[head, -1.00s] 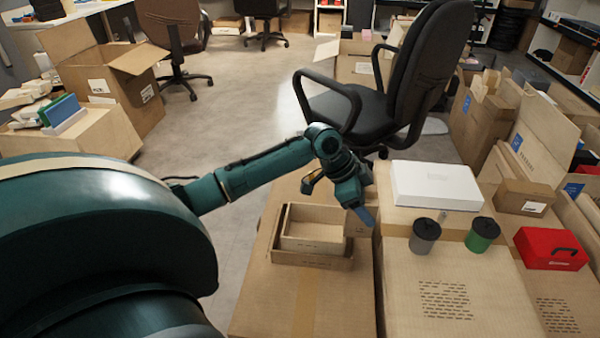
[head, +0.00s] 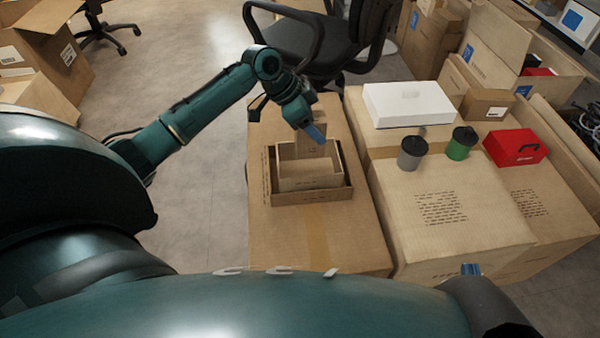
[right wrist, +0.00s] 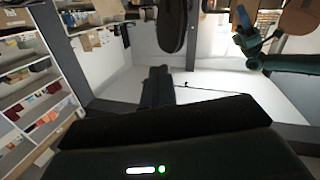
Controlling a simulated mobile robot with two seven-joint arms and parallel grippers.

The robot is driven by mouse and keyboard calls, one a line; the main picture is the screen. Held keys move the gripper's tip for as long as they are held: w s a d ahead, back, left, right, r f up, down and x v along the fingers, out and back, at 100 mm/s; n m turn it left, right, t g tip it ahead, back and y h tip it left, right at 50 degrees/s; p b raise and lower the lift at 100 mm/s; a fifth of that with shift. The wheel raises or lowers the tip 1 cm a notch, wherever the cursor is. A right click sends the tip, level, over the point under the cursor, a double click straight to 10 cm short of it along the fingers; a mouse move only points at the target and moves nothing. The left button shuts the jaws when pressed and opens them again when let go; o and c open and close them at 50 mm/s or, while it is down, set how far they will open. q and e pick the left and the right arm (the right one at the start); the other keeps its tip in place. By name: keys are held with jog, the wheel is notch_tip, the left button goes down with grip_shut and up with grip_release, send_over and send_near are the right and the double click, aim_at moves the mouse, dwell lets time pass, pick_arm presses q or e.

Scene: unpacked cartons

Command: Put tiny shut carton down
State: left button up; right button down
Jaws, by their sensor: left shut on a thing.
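My left gripper (head: 315,133), with a blue fingertip, points down at the back of two nested open cartons (head: 312,197). It is shut on a small brown carton (head: 310,147), mostly seen behind the inner open carton; the gripper covers part of it. I cannot tell whether the small carton touches the surface under it. The nested cartons stand on a large closed carton (head: 265,232). A blue tip of my right gripper (head: 471,269) shows at the lower right, far from the small carton; its jaws cannot be made out.
On the large carton to the right stand a white box (head: 408,104), a grey cup (head: 412,153), a green cup (head: 461,144) and a red case (head: 515,146). A small brown carton (head: 486,105) is behind them. An office chair (head: 320,40) stands close behind. The large carton's front is clear.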

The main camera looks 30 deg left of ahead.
aim_at(312, 153)
pick_arm(q)
jog(key=shift+f, duration=0.35)
notch_tip(312, 153, down, 5)
jog(key=shift+r+b, duration=0.15)
jog(key=shift+b, duration=0.9)
jog(key=shift+f, duration=0.55)
notch_tip(312, 153, down, 3)
jog(key=shift+a+f+b, duration=0.1)
jog(key=shift+f+b, duration=0.05)
jog(key=shift+b, duration=0.7)
jog(key=shift+f, duration=0.15)
pick_arm(e)
jog(key=shift+s+a+r+n+t+y, duration=0.1)
jog(key=shift+s+a+n+t+y, duration=0.1)
jog(key=shift+a+n+t+y, duration=0.65)
jog(key=shift+d+m, duration=0.1)
jog(key=shift+m, duration=0.15)
